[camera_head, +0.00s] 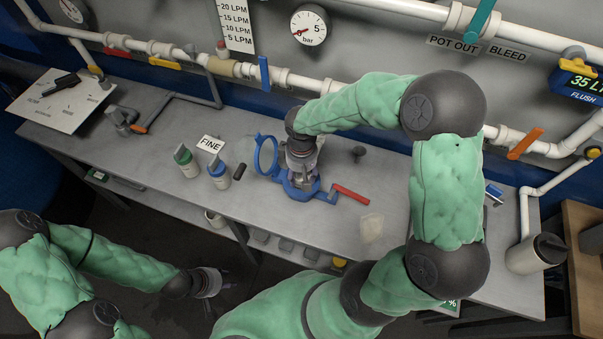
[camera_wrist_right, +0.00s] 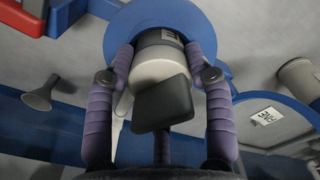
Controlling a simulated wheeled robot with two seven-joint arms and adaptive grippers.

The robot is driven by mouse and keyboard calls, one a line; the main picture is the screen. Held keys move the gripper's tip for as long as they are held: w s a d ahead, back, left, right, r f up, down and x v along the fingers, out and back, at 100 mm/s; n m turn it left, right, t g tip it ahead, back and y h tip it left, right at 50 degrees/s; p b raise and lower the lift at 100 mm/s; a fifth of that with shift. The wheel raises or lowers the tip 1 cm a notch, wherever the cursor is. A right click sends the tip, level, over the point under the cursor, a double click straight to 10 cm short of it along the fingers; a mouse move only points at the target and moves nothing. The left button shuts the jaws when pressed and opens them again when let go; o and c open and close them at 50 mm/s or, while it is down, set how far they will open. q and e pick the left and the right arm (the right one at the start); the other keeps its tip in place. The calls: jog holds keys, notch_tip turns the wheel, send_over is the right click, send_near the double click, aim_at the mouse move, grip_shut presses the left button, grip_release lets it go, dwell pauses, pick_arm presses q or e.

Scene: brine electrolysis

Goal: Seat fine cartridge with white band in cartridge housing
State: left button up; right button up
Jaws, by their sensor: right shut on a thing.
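My right gripper (camera_head: 302,158) is over the blue cartridge housing (camera_head: 300,191) on the bench. It is shut on the fine cartridge with white band (camera_wrist_right: 157,68), which shows in the right wrist view with a dark handle (camera_wrist_right: 162,103) between my right gripper's purple fingers (camera_wrist_right: 160,75). The housing's blue ring (camera_wrist_right: 200,22) lies just beyond the cartridge; the cartridge's far end is hidden, so I cannot tell how deep it sits. In the head view my gripper covers the cartridge. My left gripper (camera_head: 211,284) hangs low, in front of the bench; its opening is unclear.
A cartridge with a green band (camera_head: 187,162) and one with a blue band (camera_head: 218,175) stand left of the housing, near the FINE sign (camera_head: 210,144). A red handle (camera_head: 350,192) lies right of the housing. A dark funnel-shaped piece (camera_head: 358,153) stands behind. Pipes run along the wall.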

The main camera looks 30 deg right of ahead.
jog(key=shift+f, duration=0.1)
jog(key=o, duration=1.5)
jog(key=shift+c, duration=0.2)
notch_tip(320, 180, up, 12)
jog(key=shift+r, duration=0.1)
